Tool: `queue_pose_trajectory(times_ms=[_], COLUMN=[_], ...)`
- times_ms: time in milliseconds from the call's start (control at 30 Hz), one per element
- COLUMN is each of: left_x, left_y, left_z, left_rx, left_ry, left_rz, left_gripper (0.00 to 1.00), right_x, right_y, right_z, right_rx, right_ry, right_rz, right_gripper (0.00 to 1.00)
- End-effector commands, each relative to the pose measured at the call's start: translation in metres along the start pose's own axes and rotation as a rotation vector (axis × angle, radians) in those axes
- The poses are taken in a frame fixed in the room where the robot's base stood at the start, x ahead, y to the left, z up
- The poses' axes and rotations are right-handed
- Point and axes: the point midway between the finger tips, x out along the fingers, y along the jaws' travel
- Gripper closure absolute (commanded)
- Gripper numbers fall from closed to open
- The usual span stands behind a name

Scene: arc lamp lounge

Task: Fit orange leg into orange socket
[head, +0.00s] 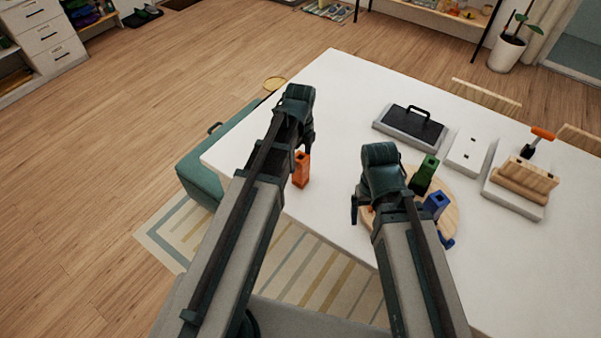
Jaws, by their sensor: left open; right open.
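An orange leg (301,170) stands upright on the white table, just below my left gripper (307,146). The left gripper is open; its fingers are partly hidden behind the arm, and I cannot tell whether they touch the leg. A round wooden board (450,211) lies to the right, with a green leg (427,172) and a blue leg (436,205) upright on it. A small orange patch (370,208), perhaps the orange socket, shows beside my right arm, mostly hidden.
The table's far left is clear.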

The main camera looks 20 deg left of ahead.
Motion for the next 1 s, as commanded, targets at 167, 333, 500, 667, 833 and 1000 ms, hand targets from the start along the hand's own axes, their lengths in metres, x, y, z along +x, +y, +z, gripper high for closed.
queue_pose_trajectory(times_ms=[167,333,500,667,833,1000], left_x=[0.029,0.04,0.038,0.038,0.038,0.038], left_y=[0.001,0.001,0.001,0.001,0.001,0.001], left_z=[-0.002,-0.002,-0.002,-0.002,-0.002,-0.002], left_rx=[0.0,0.0,0.0,0.0,0.0,0.0], left_ry=[0.0,0.0,0.0,0.0,0.0,0.0], left_rz=[0.0,0.0,0.0,0.0,0.0,0.0], left_gripper=[0.1,0.1,0.1,0.28,0.59,0.89], right_x=[0.029,0.04,0.038,0.038,0.038,0.038], right_y=[-0.003,-0.004,-0.004,-0.004,-0.004,-0.004], right_z=[-0.002,-0.002,-0.002,-0.002,-0.002,-0.002], right_rx=[0.001,0.001,0.002,0.001,0.001,0.001], right_ry=[0.0,0.0,0.0,0.0,0.0,0.0], right_rz=[0.0,0.0,0.0,0.0,0.0,0.0], right_gripper=[0.1,0.1,0.1,0.1,0.1,0.1])
